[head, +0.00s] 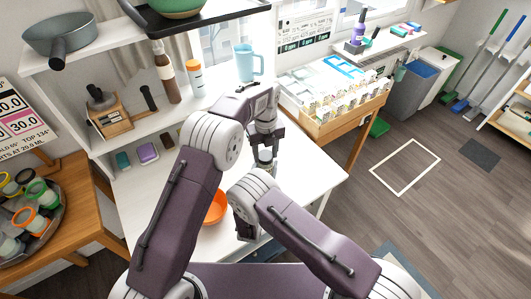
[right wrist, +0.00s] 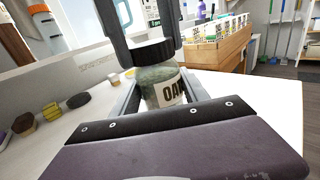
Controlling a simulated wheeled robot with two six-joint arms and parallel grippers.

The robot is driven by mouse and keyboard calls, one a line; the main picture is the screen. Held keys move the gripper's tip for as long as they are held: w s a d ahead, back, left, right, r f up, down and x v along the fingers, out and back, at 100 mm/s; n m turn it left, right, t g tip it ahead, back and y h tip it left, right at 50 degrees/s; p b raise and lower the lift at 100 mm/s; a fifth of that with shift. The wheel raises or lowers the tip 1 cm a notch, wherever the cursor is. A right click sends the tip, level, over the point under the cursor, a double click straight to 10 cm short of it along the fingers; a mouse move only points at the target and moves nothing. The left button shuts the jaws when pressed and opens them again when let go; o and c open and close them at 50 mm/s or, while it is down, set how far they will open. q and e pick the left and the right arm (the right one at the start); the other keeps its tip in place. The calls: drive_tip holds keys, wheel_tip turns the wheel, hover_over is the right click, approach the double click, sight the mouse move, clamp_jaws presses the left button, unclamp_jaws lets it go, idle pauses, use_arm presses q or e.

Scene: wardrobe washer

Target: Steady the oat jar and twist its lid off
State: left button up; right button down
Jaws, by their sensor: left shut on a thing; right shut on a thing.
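The oat jar (right wrist: 163,92) stands upright on the white counter in the right wrist view, greenish glass with a partly hidden label reading "OA". Its black ribbed lid (right wrist: 153,52) sits on top of the jar. My right gripper (right wrist: 162,100) is shut around the jar's body, one finger on each side. My left gripper (head: 266,146) comes down from above, its fingers on either side of the lid, and it is shut on the lid. In the head view only a small part of the jar (head: 265,158) shows; my arms hide the right gripper's fingers.
An orange bowl (head: 215,208) sits on the counter, partly behind my arm. A shelf at the back holds a blue mug (head: 245,63) and a brown bottle (head: 166,75). A wooden crate of packets (head: 325,122) stands to the right. The counter's right part (head: 315,180) is clear.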

use_arm(q)
drive_tip(key=n, duration=0.9)
drive_tip(key=shift+n, duration=0.3)
drive_tip(key=n, duration=1.2)
drive_tip(key=shift+n, duration=0.4)
drive_tip(key=n, duration=0.6)
drive_tip(key=shift+r+n, duration=0.1)
drive_tip(key=shift+n, duration=0.2)
drive_tip(key=n, duration=2.3)
drive_tip(key=shift+n, duration=0.4)
drive_tip(key=shift+r, duration=0.25)
drive_tip(key=shift+r, duration=0.9)
